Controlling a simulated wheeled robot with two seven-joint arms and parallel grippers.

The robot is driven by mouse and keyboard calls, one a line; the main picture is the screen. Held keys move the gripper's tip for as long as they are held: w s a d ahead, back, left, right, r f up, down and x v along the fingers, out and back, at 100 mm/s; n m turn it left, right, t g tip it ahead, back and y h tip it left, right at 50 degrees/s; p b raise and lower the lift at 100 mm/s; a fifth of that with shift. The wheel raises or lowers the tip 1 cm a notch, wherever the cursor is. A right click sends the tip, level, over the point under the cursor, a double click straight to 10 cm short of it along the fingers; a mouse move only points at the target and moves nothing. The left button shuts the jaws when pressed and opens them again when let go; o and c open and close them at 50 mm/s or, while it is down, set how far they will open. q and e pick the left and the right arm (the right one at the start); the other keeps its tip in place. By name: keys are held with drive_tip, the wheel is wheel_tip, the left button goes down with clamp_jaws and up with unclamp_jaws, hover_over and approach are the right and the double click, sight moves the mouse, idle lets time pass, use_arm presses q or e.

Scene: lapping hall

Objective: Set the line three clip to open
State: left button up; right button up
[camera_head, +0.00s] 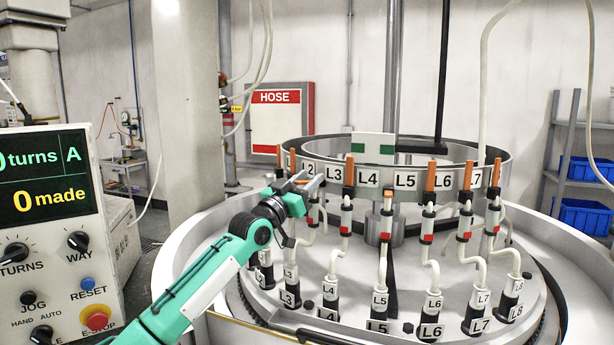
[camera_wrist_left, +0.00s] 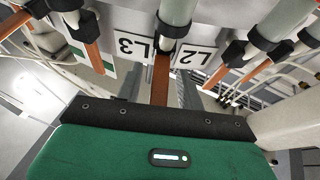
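The line three clip stands on the ring between the L2 and L3 plates. In the wrist view its white-and-grey body (camera_wrist_left: 176,22) and orange lever (camera_wrist_left: 160,78) are in the middle. In the head view my gripper hides most of it. My left gripper (camera_head: 312,182) is at this clip, its fingers pointing at the ring. In the wrist view the grey fingers (camera_wrist_left: 162,92) stand apart on either side of the lever, and I see no firm hold. My right gripper is not in view.
The line four clip (camera_head: 347,200) and line six clip (camera_head: 430,205) have upright orange levers. The line five clip's lever (camera_head: 388,194) looks short and tipped. Neighbouring levers are close on both sides. A control box (camera_head: 45,225) stands at left.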

use_arm(q)
drive_tip(key=shift+r, duration=0.1)
clamp_jaws()
